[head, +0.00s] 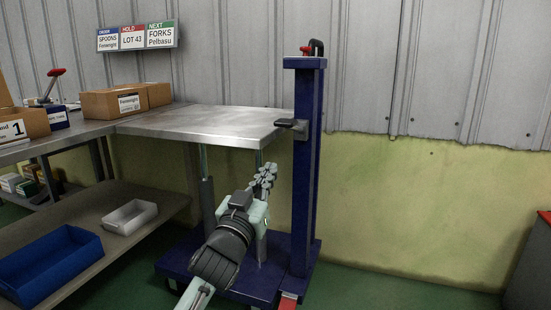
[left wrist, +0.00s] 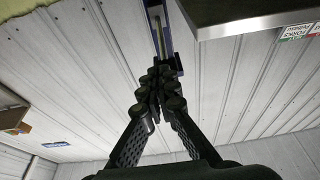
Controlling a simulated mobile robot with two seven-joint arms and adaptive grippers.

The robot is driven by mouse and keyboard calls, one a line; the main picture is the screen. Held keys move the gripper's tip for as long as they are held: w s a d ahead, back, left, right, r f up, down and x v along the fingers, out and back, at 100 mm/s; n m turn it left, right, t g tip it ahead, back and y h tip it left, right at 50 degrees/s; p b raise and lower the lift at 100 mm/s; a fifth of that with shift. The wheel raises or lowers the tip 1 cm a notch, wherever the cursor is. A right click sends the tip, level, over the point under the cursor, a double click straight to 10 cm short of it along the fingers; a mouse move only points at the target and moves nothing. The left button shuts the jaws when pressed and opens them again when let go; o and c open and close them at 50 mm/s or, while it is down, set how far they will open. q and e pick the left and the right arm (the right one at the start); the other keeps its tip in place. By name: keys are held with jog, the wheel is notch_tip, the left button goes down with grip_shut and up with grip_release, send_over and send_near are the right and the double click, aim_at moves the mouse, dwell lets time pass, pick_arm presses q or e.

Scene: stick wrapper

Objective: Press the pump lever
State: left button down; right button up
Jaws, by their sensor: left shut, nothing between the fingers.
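A blue column (head: 305,180) rises from a blue wheeled base (head: 240,287). A black lever-like pad (head: 291,123) sticks out to the left from a grey bracket on the column, at tabletop height. A red pedal-like part (head: 288,301) shows low at the base, cut by the bottom edge. I cannot tell for sure which is the pump lever. My left gripper (head: 267,172) is shut and empty, left of the column and below the black pad, touching neither. In the left wrist view its fingers (left wrist: 157,80) meet, with the column behind. My right gripper is not in view.
A steel tabletop (head: 205,122) lies left of the column, above my left gripper; its edge also shows in the left wrist view (left wrist: 245,20). Cardboard boxes (head: 110,103) stand on the left. A blue bin (head: 50,265) and a white tray (head: 130,217) sit on the lower shelf.

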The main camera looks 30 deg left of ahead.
pick_arm(q)
jog(key=shift+v, duration=1.55)
